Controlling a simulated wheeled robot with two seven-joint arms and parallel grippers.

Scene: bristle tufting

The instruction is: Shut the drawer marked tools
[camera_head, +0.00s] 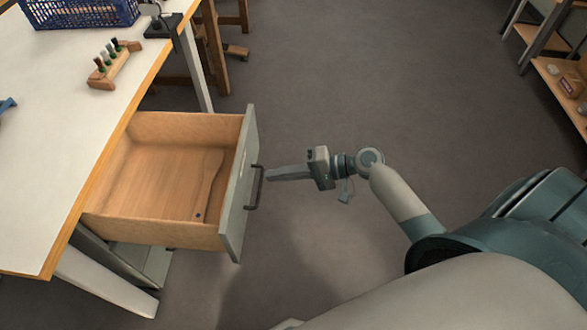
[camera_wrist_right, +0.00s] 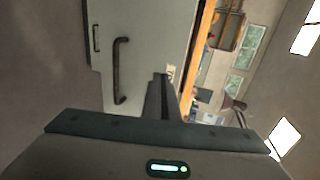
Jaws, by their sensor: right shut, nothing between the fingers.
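The drawer (camera_head: 150,235) stands pulled out from under the white-topped workbench, with its grey front facing right. A dark bar handle (camera_head: 256,188) is on that front. A flat wooden piece (camera_head: 208,183) lies inside; the rest of the drawer looks empty. I cannot read any marking on the front. My right gripper (camera_head: 270,174) is shut and empty, its fingertips close to the drawer front by the handle; I cannot tell whether they touch. In the right wrist view the shut fingers (camera_wrist_right: 160,95) point at the grey front, right of the handle (camera_wrist_right: 120,70). My left gripper is not in view.
The workbench (camera_head: 50,140) fills the left side, with a blue crate (camera_head: 80,12) and a wooden holder with several small tools (camera_head: 112,68) on it. A wooden shelf (camera_head: 560,85) stands at the far right. The floor right of the drawer is clear.

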